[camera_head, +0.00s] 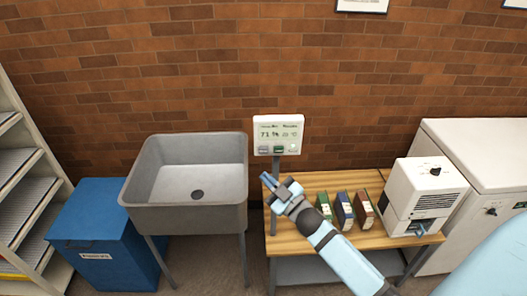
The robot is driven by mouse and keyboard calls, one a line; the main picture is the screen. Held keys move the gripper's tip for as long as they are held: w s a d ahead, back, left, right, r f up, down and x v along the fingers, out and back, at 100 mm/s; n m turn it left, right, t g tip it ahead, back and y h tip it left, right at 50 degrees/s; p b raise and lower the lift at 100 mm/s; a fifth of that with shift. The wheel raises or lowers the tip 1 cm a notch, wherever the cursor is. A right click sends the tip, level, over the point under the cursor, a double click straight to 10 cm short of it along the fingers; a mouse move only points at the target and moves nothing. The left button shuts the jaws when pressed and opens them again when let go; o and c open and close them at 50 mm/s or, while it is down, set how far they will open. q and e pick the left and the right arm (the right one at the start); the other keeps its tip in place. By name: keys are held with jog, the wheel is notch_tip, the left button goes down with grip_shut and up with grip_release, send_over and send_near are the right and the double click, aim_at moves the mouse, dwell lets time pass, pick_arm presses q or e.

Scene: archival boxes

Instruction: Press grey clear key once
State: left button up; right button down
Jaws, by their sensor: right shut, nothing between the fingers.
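A white wall display unit (278,131) stands on a post behind the wooden table, with a lit screen and a row of small keys below it. Labels on the keys are too small to read. My right gripper (273,184) is shut and empty. In the picture it is below the key row, in front of the post, apart from the keys. My left gripper is not in view.
The wooden table (300,184) holds several upright coloured boxes (343,212) and a white machine (427,190). A grey sink (184,220) and a blue bin (98,228) stand left. Shelves line the left edge; a white cabinet (478,145) is at the right.

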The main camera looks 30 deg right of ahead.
aim_at(263, 150)
jog(key=w+d+b, duration=0.1)
jog(key=w+d, duration=0.3)
jog(key=w, duration=0.3)
jog(key=shift+w+d+b, duration=0.3)
jog(key=shift+b, duration=0.1)
jog(key=shift+w+d, duration=0.1)
dwell(1.9)
jog(key=shift+w+d, duration=0.15)
jog(key=shift+w, duration=0.1)
jog(key=shift+w+d, duration=0.2)
jog(key=shift+w, duration=0.2)
dwell(0.7)
jog(key=shift+s, duration=0.1)
jog(key=shift+s+a, duration=0.45)
jog(key=shift+s, duration=0.25)
